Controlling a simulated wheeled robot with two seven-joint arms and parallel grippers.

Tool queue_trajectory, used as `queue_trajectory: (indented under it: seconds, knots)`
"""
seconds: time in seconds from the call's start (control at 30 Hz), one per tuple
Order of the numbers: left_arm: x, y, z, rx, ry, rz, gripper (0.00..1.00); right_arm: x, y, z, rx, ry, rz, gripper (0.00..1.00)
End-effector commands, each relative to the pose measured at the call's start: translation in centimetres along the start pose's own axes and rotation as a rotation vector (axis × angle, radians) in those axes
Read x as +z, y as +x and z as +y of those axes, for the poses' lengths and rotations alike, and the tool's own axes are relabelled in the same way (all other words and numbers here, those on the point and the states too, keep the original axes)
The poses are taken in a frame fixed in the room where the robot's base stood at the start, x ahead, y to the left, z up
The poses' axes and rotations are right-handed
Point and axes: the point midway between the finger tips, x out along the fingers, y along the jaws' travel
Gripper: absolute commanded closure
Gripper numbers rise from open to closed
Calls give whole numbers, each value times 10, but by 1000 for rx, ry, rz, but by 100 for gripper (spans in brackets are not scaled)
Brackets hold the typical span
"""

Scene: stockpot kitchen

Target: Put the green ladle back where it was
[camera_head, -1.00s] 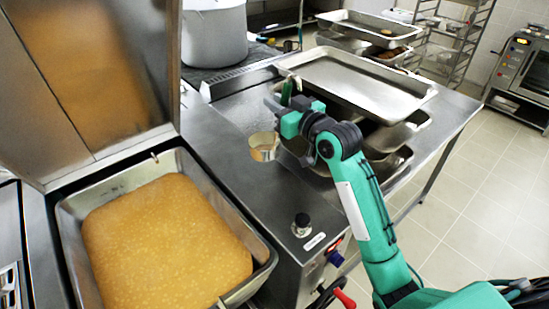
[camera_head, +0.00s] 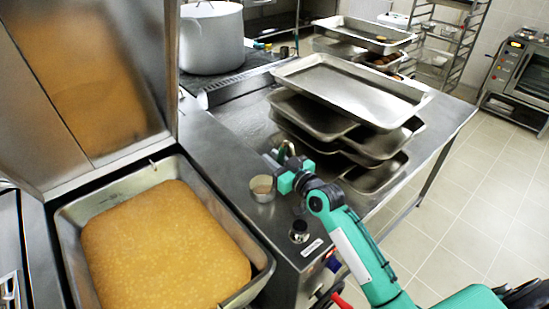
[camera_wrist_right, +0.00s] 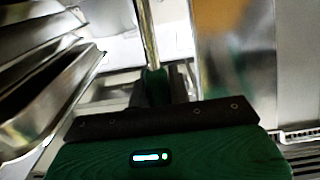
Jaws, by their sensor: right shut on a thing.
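My right gripper (camera_head: 279,162) is shut on the green handle of the ladle, over the steel counter. The wrist view shows the green handle (camera_wrist_right: 155,84) between the fingers and the metal shaft (camera_wrist_right: 147,36) running up out of the picture. I cannot tell whether the bowl touches the counter. The gripper hides most of the shaft in the head view. My left gripper is not in view.
A pan of orange-brown food (camera_head: 165,245) lies left, with an upright steel lid (camera_head: 85,80) behind it. A large pot (camera_head: 211,45) stands at the back. Stacked steel trays (camera_head: 345,92) stand right of the gripper.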

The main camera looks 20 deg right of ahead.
Motion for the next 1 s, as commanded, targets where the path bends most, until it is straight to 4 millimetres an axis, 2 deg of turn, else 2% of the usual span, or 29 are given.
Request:
queue_trajectory:
  seconds: [0.23, 0.27, 0.37, 0.73, 0.87, 1.0]
  knots:
    - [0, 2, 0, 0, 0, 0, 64, 2, 0, 0, 0, -1, 2, 100]
    - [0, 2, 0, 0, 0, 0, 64, 2, 0, 0, 0, -1, 1, 79]
    - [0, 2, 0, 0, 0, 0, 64, 1, 0, 0, 0, 0, 1, 60]
    - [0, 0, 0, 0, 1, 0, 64, -2, -1, 0, 0, 0, 1, 59]
    - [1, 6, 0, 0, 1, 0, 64, 2, -17, 0, 0, -1, 0, 59]
    - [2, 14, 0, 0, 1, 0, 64, 3, -45, 0, 0, -3, 0, 59]
